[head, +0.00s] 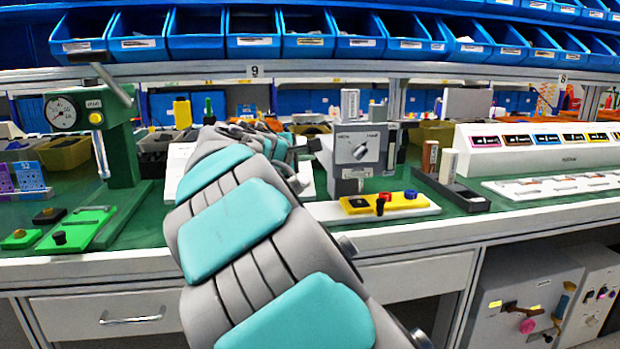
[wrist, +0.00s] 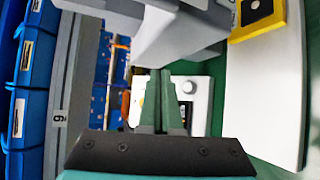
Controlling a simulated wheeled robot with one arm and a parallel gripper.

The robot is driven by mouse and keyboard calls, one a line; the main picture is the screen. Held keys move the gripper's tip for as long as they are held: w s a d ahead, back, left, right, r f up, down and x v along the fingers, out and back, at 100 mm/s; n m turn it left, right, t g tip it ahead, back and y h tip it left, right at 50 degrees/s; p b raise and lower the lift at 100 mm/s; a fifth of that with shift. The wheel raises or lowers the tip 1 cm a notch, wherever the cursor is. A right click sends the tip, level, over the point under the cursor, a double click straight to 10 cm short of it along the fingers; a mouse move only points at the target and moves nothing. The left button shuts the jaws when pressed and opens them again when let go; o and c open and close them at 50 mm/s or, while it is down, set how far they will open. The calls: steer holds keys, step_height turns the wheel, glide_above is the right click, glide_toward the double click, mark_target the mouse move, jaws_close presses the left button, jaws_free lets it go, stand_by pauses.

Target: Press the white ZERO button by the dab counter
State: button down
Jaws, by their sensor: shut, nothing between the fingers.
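My gripper (wrist: 160,75) shows in the wrist view with its two dark green fingers together and nothing between them. Its tips point at a white panel (wrist: 204,92), which carries a small round feature (wrist: 188,87) and a dark window. The fingers cover part of this panel, and I cannot tell whether they touch it. I cannot read a ZERO label or tell for sure which part is the white button or the dab counter. In the head view my arm hides the gripper and most of a white unit (head: 178,160) behind it.
A grey box with a rotary switch (head: 350,141) stands right of my arm; a grey body (wrist: 165,35) shows close above the fingers in the wrist view. A yellow plate (head: 410,204) lies before the box. A green press (head: 122,140) stands left. Blue bins (head: 195,42) line the shelf.

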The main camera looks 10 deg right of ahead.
mark_target(305, 182)
steer(key=shift+f, duration=0.1)
stand_by(0.3)
steer(key=shift+w+f+b, duration=0.95)
steer(key=shift+w+f, duration=0.45)
steer(key=shift+f, duration=0.25)
steer(key=shift+w+f+b, duration=0.95)
steer(key=shift+w+f, duration=0.45)
steer(key=shift+f, duration=0.25)
steer(key=shift+w+f, duration=0.1)
steer(key=shift+w+f, duration=0.2)
steer(key=shift+w+f, duration=0.25)
steer(key=shift+f, duration=0.1)
stand_by(0.5)
steer(key=shift+r, duration=0.1)
steer(key=shift+s+r+p, duration=0.35)
steer(key=shift+s+r, duration=0.15)
steer(key=shift+r, duration=0.05)
stand_by(0.3)
